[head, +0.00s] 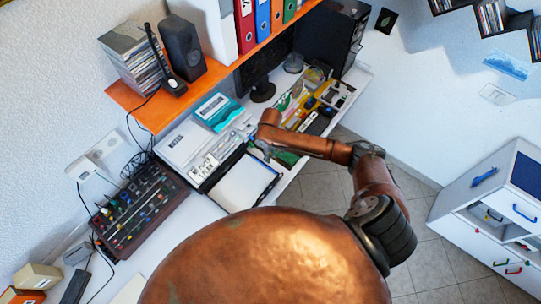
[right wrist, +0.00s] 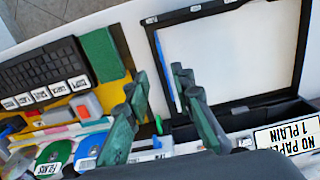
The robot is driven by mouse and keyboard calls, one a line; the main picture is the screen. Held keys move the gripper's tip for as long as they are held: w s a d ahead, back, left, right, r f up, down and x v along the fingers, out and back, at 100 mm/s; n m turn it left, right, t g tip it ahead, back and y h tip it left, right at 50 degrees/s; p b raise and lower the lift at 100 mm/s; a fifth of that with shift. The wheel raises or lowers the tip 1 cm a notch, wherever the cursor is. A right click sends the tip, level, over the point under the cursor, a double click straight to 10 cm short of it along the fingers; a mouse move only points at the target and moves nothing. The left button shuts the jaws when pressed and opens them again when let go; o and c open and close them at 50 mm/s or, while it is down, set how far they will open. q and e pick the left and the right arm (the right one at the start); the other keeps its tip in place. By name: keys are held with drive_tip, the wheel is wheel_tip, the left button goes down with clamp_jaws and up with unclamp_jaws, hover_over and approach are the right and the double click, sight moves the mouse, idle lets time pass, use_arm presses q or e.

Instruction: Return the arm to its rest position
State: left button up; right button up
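My right arm reaches over the desk in the head view, with its gripper (head: 264,150) above the items beside the black paper tray (head: 211,190). In the right wrist view the dark green fingers of the right gripper (right wrist: 159,88) stand apart, with nothing held between them. Behind the gap are the edge of the black tray (right wrist: 240,108) with white paper and a thin blue strip along its left side. Contact between the fingertips and the things below cannot be told. My left gripper is not in view.
Green and blue discs (right wrist: 87,147), a green block (right wrist: 101,54) and a black keyboard (right wrist: 41,73) lie close to the fingers. An orange shelf (head: 215,72) with a speaker (head: 182,52) hangs above the desk. Open floor (head: 425,255) lies at right, before white drawers (head: 480,245).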

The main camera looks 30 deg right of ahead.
idle(0.4)
drive_tip(key=s+a+t+y, duration=0.2)
drive_tip(key=s+a, duration=0.7)
drive_tip(key=s, duration=0.3)
drive_tip(key=s+d+r+m+t+h, duration=0.2)
drive_tip(key=s+d+r+m+h, duration=0.3)
drive_tip(key=s+d, duration=0.9)
drive_tip(key=s+a+f+n+g+y+b, duration=0.2)
drive_tip(key=f+b, duration=0.5)
drive_tip(key=f, duration=2.9)
drive_tip(key=s+f+g+b, duration=0.1)
drive_tip(key=s+f+b, duration=0.4)
drive_tip(key=s+f, duration=1.5)
wheel_tip(320, 180, down, 3)
drive_tip(key=shift+s+d+r+y+b, duration=0.1)
drive_tip(key=shift+s+d+y+b, duration=0.1)
drive_tip(key=shift+s+y+b, duration=0.15)
